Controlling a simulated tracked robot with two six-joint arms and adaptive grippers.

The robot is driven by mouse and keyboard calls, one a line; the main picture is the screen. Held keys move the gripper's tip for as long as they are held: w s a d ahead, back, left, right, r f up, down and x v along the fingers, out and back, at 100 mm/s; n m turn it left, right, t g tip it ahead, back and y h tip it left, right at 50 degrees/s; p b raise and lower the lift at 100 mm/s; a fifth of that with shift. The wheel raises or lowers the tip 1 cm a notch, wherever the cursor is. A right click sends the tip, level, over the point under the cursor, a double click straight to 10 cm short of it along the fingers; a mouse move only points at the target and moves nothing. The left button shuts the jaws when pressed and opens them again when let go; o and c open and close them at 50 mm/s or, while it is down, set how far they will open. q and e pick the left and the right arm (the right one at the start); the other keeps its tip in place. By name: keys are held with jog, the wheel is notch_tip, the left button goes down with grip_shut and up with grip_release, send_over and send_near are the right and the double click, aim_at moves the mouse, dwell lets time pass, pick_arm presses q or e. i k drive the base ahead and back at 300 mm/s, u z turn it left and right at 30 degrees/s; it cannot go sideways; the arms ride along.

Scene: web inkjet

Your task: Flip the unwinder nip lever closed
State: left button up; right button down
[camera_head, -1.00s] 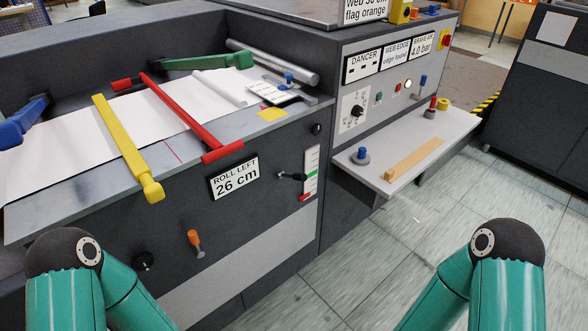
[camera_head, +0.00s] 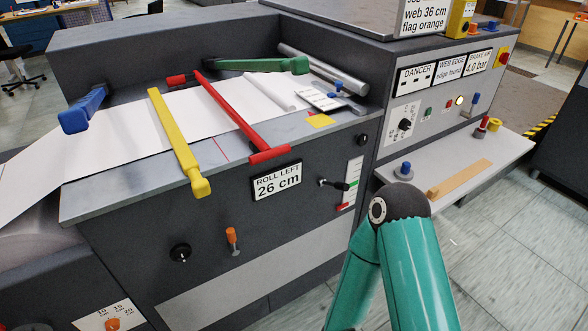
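I cannot tell for sure which part is the nip lever; no label in view names it. Across the white web (camera_head: 130,130) lie a yellow bar handle (camera_head: 178,145) and a red bar handle (camera_head: 235,115). A blue handle (camera_head: 83,110) stands at the left and a green handle (camera_head: 255,65) at the back. On the dark front panel are a small orange-tipped lever (camera_head: 231,238), pointing up, and a black-knobbed lever (camera_head: 334,184) lying sideways beside a scale. Both my grippers are out of view; only an arm of mine shows at lower right.
A grey shelf (camera_head: 512,147) at the right holds a wooden strip, a blue knob (camera_head: 405,171) and a red knob (camera_head: 482,127). The "ROLL LEFT 26 cm" sign (camera_head: 277,182) is on the front panel. A dial with an orange knob (camera_head: 112,324) is at lower left. Tiled floor is open at right.

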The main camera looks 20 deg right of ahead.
aim_at(344, 186)
jog(key=u, duration=0.2)
jog(key=k, duration=1.05)
jog(key=z, duration=0.55)
jog(key=i, duration=1)
jog(key=z, duration=0.05)
